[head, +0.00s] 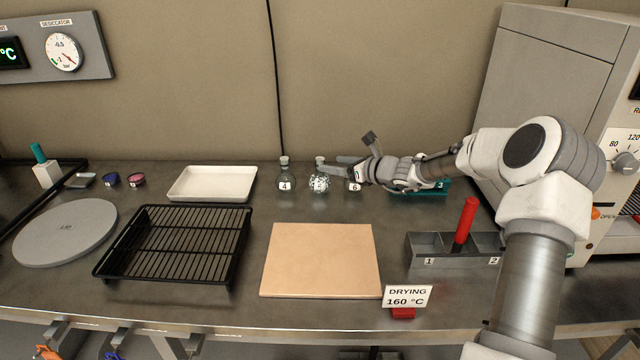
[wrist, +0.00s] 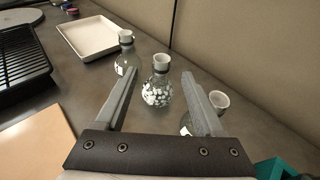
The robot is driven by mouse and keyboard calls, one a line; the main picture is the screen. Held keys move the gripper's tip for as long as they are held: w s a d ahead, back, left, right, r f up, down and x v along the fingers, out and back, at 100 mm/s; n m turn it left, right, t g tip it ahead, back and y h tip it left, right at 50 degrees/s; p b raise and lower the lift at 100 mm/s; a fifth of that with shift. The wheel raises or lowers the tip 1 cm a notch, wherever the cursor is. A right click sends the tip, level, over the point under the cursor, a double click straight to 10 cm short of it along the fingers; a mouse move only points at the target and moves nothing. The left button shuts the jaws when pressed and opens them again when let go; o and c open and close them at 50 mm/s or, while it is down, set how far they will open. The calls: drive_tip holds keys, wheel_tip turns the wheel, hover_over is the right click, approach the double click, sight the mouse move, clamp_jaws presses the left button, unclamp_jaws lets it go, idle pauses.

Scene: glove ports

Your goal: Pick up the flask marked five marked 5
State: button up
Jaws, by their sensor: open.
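Three small stoppered glass flasks stand in a row at the back of the bench. The middle flask (head: 319,184), full of white pieces, has a label too unclear to read; it stands between flask 4 (head: 285,182) and flask 6 (head: 354,184). My gripper (head: 332,167) is open and comes in from the right. In the wrist view, the middle flask (wrist: 157,88) shows beyond and between the open fingertips (wrist: 160,76). Flask 4 (wrist: 126,60) is outside the left finger. The flask at right (wrist: 218,103) is partly hidden by the right finger.
A white tray (head: 212,183), a black wire rack (head: 175,245) and a tan board (head: 321,259) lie left and in front. A grey divided holder (head: 425,247) with a red-handled thing (head: 465,222) stands right. A teal holder (head: 432,190) is behind my wrist.

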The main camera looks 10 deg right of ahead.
sight(323, 163)
drive_tip(key=shift+f+b+x, duration=0.2)
drive_tip(key=shift+b+x, duration=0.2)
drive_tip(key=shift+x, duration=2.35)
drive_tip(key=shift+d, duration=0.1)
drive_tip(key=shift+c, duration=0.2)
clamp_jaws()
